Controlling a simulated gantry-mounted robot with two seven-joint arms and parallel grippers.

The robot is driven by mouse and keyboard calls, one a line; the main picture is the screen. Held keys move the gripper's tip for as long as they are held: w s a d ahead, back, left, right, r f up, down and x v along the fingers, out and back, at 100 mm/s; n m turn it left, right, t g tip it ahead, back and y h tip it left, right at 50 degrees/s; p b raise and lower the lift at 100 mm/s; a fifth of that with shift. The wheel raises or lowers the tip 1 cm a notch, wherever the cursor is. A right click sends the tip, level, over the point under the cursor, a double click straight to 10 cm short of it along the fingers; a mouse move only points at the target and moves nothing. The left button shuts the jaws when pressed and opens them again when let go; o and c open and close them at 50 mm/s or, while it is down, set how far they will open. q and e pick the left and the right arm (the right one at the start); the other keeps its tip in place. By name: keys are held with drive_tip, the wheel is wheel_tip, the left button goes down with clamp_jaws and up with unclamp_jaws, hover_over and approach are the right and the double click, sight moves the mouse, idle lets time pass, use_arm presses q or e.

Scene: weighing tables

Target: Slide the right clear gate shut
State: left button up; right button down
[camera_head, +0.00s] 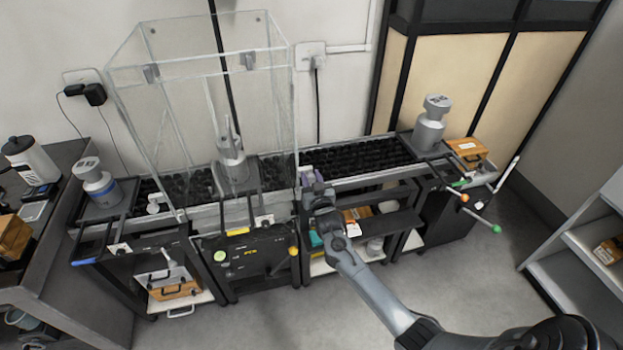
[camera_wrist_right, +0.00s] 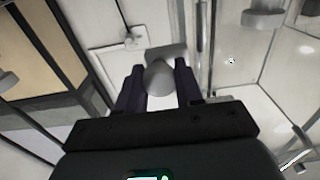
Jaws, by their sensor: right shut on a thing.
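The clear enclosure (camera_head: 195,75) stands on the middle weighing table, with a grey weight-like object (camera_head: 231,165) inside it. The right clear gate (camera_head: 283,125) appears to be its right-hand panel; being transparent, its exact position is hard to tell. My right gripper (camera_head: 307,174) is at the lower right corner of the enclosure. In the right wrist view, my right gripper (camera_wrist_right: 159,90) has its dark purple fingers shut on a rounded grey knob (camera_wrist_right: 160,76). Clear panels and metal edges show to the right of the knob there. My left gripper is not in view.
A grey cylinder weight (camera_head: 97,185) stands on the left table and another (camera_head: 429,130) on the right one. Black roller conveyors (camera_head: 365,156) join the tables. A wooden box (camera_head: 468,152) sits at the right end. The floor (camera_head: 270,322) in front is clear.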

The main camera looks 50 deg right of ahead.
drive_tip(key=c, duration=1.1)
unclamp_jaws()
drive_tip(key=shift+f, duration=0.5)
drive_tip(key=shift+o, duration=0.3)
drive_tip(key=shift+r, duration=0.15)
drive_tip(key=shift+r, duration=0.1)
drive_tip(key=shift+s+a, duration=0.35)
drive_tip(key=shift+s, duration=0.15)
drive_tip(key=p+v, duration=0.2)
drive_tip(key=v, duration=0.7)
drive_tip(key=shift+s, duration=0.3)
drive_tip(key=shift+a, duration=0.15)
